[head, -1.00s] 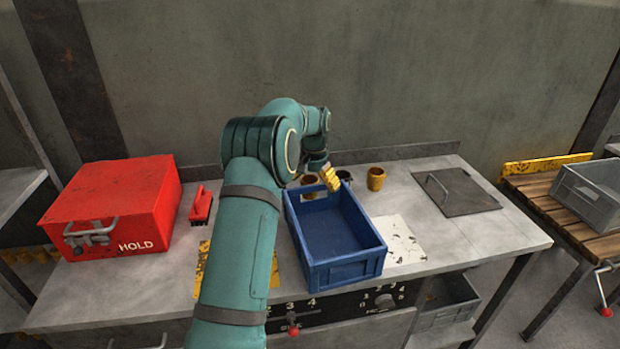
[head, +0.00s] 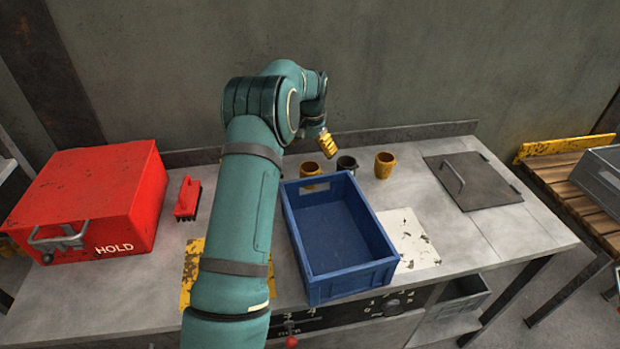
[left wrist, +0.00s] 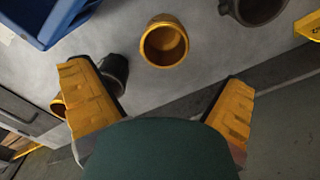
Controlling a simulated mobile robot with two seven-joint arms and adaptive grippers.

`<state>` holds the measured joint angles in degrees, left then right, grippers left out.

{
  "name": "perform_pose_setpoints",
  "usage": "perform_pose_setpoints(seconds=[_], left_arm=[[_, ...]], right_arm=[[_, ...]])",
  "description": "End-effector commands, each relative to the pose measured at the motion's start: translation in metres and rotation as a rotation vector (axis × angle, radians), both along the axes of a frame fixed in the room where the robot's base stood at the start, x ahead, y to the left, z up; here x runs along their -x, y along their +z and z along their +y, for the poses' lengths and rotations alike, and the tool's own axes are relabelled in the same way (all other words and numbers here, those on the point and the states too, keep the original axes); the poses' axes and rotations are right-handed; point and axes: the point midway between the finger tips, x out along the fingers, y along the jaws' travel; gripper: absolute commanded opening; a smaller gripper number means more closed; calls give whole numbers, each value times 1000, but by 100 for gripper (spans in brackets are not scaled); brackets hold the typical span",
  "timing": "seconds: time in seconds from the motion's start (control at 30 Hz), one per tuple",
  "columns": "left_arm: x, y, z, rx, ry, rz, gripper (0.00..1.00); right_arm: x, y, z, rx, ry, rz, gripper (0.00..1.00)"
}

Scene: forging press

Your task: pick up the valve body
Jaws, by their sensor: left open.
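Several cup-shaped parts stand behind the blue crate: a yellow one (head: 310,170), a dark one (head: 347,163) and another yellow one (head: 385,165). No label shows which is the valve body. My left gripper (head: 323,142) is open and empty, above the back of the bench near the left yellow part. In the left wrist view a yellow part (left wrist: 165,42) stands upright, its open mouth showing, ahead of the gap between my spread fingers (left wrist: 160,108). A dark part (left wrist: 112,72) is partly behind one finger. Another dark part (left wrist: 255,8) is cut by the top edge. My right gripper is out of view.
The blue crate (head: 288,225) is empty, in front of the parts. A red box (head: 95,200) and red brush (head: 187,198) lie left. A flat metal lid with a handle (head: 490,185) lies right. The wall (head: 420,70) rises close behind the bench.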

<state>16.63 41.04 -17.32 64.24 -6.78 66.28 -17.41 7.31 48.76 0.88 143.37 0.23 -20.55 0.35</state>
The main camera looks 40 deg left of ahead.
Motion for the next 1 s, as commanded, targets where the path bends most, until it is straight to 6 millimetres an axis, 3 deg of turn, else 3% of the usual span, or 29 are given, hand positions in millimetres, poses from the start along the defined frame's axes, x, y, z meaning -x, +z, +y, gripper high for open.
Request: perform_pose_setpoints(seconds=[0.03,0.2,0.47,0.8,1.0], left_arm=[[1,-13,0,2,0,5,100],[0,-38,0,1,0,1,100],[0,-51,1,0,0,1,100],[0,-95,5,1,-1,3,100],[0,-98,6,0,-1,-1,100]], right_arm=[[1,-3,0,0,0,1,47],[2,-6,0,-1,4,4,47],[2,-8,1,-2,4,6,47],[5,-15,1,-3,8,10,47],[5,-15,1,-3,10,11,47]])
